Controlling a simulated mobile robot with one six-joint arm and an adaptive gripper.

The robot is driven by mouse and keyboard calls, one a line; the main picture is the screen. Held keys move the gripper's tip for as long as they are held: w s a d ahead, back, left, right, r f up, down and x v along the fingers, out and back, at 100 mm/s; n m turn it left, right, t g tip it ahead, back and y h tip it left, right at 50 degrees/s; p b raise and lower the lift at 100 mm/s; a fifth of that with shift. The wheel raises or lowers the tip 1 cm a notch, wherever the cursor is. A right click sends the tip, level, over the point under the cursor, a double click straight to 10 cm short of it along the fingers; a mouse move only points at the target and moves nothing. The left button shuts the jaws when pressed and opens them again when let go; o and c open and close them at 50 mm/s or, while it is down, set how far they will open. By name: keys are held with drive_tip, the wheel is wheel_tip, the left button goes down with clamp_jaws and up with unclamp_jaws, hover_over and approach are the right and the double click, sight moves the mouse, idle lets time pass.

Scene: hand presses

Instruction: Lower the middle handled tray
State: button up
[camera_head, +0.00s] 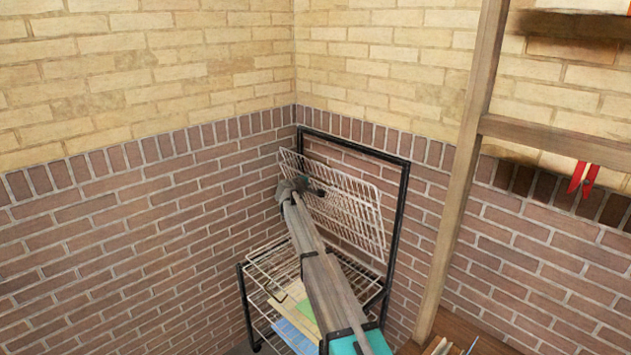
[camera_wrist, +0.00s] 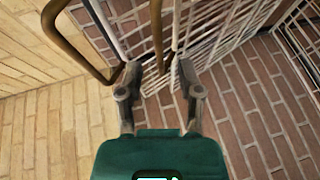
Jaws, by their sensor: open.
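A white wire tray (camera_head: 350,210) is tilted up steeply inside a black-framed rack in the head view. I take it to be the handled tray. Its wire grid also shows in the wrist view (camera_wrist: 225,25). My gripper (camera_head: 313,187) is at the tray's upper left part, and my arm hides some of the grid. In the wrist view my gripper (camera_wrist: 158,72) is open. A curved brass-coloured handle (camera_wrist: 75,45) is at the upper left, and one bar of it ends just ahead of the gap between the fingertips. I cannot tell whether they touch.
A flat wire shelf (camera_head: 262,262) sits lower in the rack, with coloured papers (camera_head: 290,305) below it. The black rack frame (camera_head: 403,190) stands in a brick corner. A wooden post (camera_head: 462,165) stands to the right. Floor space left of the rack is mostly out of view.

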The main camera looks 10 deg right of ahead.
drive_tip(key=shift+b+x, duration=0.35)
drive_tip(key=shift+x, duration=1.9)
clamp_jaws()
